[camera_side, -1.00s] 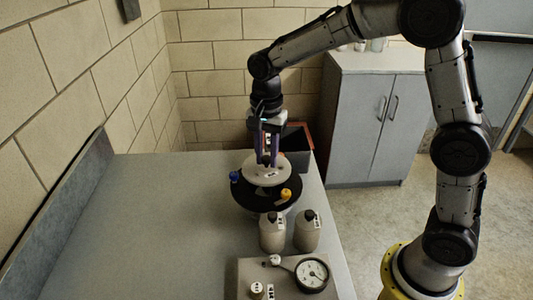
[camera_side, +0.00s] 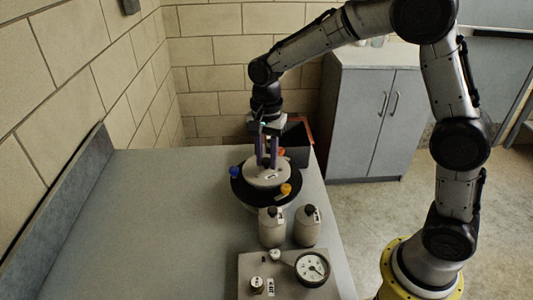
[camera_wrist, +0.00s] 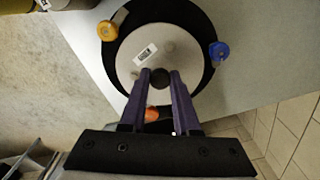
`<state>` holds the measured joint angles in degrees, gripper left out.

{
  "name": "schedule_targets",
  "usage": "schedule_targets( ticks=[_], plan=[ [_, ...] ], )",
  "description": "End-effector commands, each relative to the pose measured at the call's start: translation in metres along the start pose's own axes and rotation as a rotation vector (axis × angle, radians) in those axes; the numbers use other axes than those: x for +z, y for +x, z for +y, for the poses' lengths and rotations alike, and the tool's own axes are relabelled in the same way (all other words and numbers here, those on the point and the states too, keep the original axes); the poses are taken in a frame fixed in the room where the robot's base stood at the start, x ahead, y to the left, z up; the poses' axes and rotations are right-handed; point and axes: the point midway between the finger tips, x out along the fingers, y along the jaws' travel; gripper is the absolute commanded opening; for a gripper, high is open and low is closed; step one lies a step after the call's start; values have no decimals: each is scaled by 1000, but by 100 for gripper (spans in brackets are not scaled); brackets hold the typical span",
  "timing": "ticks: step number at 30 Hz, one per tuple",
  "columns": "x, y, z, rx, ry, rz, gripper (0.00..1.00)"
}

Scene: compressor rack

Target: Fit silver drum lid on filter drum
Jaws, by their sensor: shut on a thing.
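The silver drum lid (camera_side: 263,179) is a pale round disc with a small label and a dark centre knob (camera_wrist: 159,79). It lies flat over the dark round top of the filter drum (camera_side: 242,192), roughly centred; whether it touches all round cannot be told. The lid fills the middle of the wrist view (camera_wrist: 130,62), inside the drum's black rim (camera_wrist: 203,25). Blue (camera_side: 233,172), yellow (camera_side: 286,189) and orange (camera_side: 281,151) clamps sit around the rim, outside the lid. My gripper (camera_side: 267,163) points down, its purple fingers shut on the knob, also in the wrist view (camera_wrist: 160,76).
Two grey bottles with black caps (camera_side: 272,228) (camera_side: 307,227) stand close in front of the drum. A panel with a round gauge (camera_side: 312,269) is nearer the camera. A dark bin (camera_side: 297,145) stands behind. The table's left half (camera_side: 150,220) is clear.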

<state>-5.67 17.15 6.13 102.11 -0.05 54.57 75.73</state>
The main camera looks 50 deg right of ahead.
Motion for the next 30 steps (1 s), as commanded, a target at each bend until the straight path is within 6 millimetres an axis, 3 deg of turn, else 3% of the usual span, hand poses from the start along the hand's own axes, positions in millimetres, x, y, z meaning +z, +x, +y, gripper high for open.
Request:
schedule_targets(
  ticks=[6,30],
  plan=[
    [0,12,0,-1,0,0,0],
    [0,21,0,-2,0,0,0]
  ],
)
